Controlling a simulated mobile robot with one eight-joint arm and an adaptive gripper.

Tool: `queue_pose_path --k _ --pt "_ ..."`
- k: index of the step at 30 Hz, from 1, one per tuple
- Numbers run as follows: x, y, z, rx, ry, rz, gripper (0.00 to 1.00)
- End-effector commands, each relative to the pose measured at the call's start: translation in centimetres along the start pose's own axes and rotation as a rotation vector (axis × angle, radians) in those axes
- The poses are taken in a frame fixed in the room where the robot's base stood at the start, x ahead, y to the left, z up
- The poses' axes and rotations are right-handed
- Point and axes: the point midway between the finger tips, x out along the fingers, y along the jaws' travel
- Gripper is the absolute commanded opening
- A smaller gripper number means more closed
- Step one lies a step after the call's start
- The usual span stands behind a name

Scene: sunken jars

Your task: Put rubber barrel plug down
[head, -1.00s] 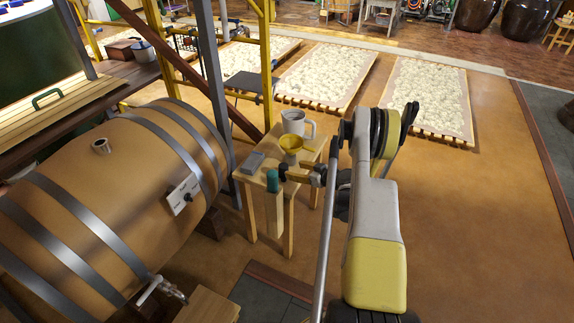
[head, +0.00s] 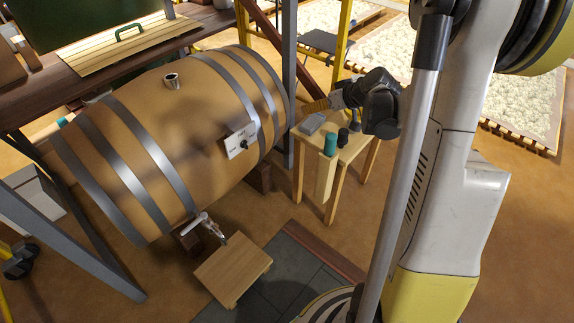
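My gripper (head: 318,106) is above the far left corner of the small wooden table (head: 352,150), pointing left towards the barrel (head: 150,135). It is seen side-on and small, so I cannot tell whether it is open or shut, or if it holds anything. I cannot make out the rubber barrel plug for certain. A small dark object (head: 343,137) shows on the table beside a teal cylinder (head: 330,144); I cannot tell what it is. The barrel's top opening has a metal collar (head: 172,81).
A grey block (head: 312,123) lies on the table's left side. A dark steel post (head: 289,80) rises between barrel and table. Floor right of the table is clear.

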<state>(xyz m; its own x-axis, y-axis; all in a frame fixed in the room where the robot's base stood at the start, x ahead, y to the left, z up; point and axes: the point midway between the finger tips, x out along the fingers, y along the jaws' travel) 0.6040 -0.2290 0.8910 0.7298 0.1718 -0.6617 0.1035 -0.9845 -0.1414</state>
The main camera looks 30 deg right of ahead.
Motion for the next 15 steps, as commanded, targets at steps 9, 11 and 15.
queue_pose_path --k 9,11,15 --pt "-9.5 -16.7 0.3 0.006 -0.166 0.049 0.55" --pt "-11.4 -19.1 1.4 0.003 -0.186 0.065 0.55" --pt "-15.5 -23.3 4.7 -0.005 -0.213 0.108 0.55"
